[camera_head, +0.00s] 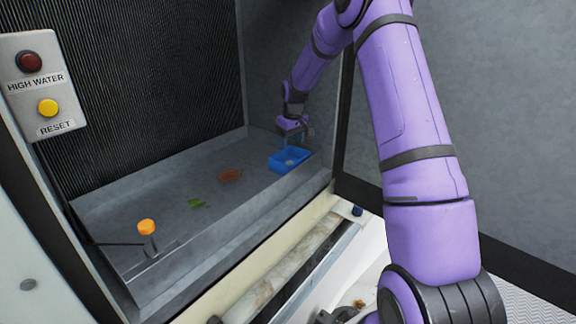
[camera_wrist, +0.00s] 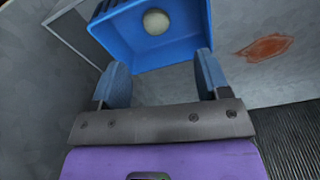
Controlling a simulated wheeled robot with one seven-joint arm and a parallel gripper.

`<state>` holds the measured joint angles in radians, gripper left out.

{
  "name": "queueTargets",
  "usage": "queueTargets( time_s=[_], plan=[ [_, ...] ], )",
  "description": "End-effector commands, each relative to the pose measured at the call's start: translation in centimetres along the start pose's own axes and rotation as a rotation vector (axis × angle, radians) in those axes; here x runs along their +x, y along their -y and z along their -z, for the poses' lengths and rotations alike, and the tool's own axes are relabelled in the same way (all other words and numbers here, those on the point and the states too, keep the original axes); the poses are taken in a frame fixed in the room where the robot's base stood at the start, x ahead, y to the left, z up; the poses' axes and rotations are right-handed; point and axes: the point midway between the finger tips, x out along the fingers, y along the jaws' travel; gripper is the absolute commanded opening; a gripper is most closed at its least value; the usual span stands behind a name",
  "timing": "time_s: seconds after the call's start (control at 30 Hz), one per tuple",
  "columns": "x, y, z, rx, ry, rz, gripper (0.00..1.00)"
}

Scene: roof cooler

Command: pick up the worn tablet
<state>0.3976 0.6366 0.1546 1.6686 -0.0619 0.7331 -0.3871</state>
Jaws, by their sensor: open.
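The worn tablet (camera_wrist: 156,21) is a small round off-white piece lying inside a blue open tray (camera_wrist: 165,56). In the head view the blue tray (camera_head: 275,163) stands at the far right end of the grey basin, and the tablet (camera_head: 289,161) is a small pale spot in it. My gripper (camera_wrist: 160,68) is open and empty in the wrist view, its two blue-grey fingers apart at the near side of the tray. The tablet lies beyond the fingertips in that view. In the head view my gripper (camera_head: 305,132) is just above and behind the tray, small and partly unclear.
The grey basin floor (camera_head: 160,190) holds a rust-brown patch (camera_head: 230,175) and green leaf-like bits (camera_head: 196,203). An orange-capped float (camera_head: 147,228) stands at its near left. Ribbed walls close the back. A panel (camera_head: 42,85) with red and yellow buttons is at left.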

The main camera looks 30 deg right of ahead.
Motion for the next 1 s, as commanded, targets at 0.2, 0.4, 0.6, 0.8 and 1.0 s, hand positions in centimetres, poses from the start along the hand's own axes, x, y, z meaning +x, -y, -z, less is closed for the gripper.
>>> queueTargets(
  time_s=[0.2, 0.4, 0.6, 0.8, 1.0],
  plan=[
    [3.0, 0.0, 0.0, 0.001, 0.0, 0.001, 0.69],
    [4.2, -0.1, -0.1, 0.002, 0.002, 0.001, 0.69],
    [6.9, -0.4, -0.3, 0.001, 0.002, 0.001, 0.69],
    [8.5, -0.4, -0.2, 0.001, 0.0, 0.0, 0.69],
    [8.4, -0.4, -0.2, 0.001, 0.0, 0.0, 0.63]
  ],
)
